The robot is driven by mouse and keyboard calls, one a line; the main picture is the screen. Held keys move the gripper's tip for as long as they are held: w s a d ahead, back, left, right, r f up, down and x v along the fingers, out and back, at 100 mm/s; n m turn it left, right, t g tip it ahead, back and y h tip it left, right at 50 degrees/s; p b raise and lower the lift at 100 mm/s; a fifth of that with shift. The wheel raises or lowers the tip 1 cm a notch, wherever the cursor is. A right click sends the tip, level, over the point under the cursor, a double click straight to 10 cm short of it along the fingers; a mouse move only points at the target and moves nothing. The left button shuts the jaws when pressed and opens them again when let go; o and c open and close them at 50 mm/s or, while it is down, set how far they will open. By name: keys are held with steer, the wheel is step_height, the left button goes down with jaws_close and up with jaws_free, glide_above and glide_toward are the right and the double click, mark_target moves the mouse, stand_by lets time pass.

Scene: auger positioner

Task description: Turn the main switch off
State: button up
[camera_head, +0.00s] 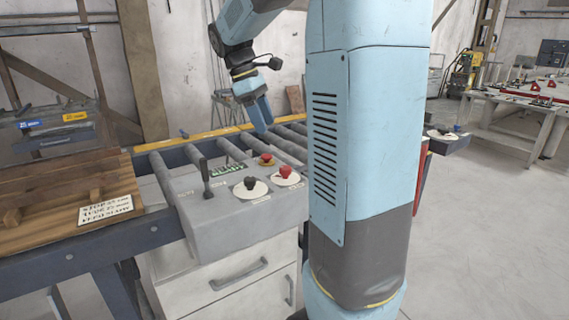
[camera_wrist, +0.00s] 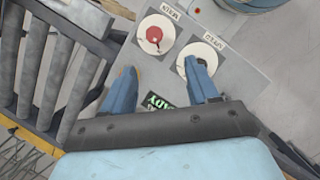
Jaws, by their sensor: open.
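The main switch (camera_wrist: 153,36) is a red knob on a round white plate, with a small label beside it that seems to read MAIN. In the head view the red knob (camera_head: 286,172) sits at the right of the grey control panel (camera_head: 235,219). My gripper (camera_head: 263,122) is open and empty, above the rollers behind the panel. In the wrist view my gripper (camera_wrist: 161,67) points at the panel, and the red knob shows beyond the fingertips, between their lines. The right finger partly covers the black knob (camera_wrist: 203,62). I see no contact.
The panel also has a black upright lever (camera_head: 206,178), a red button on a yellow base (camera_head: 266,158) and a green display (camera_wrist: 156,101). A roller conveyor (camera_head: 224,148) with a yellow rail runs behind. A wooden board (camera_head: 60,190) lies at left.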

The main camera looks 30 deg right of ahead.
mark_target(286, 167)
steer(key=shift+n+g, duration=0.3)
steer(key=x, duration=0.4)
steer(key=w+x, duration=0.1)
steer(key=x, duration=0.4)
steer(key=d+x, duration=0.1)
steer(key=x, duration=0.4)
steer(key=shift+w, duration=0.25)
steer(key=shift+c, duration=0.2)
steer(key=c, duration=0.9)
steer(key=shift+d, duration=0.2)
steer(key=shift+c, duration=0.2)
steer(key=shift+a, duration=0.1)
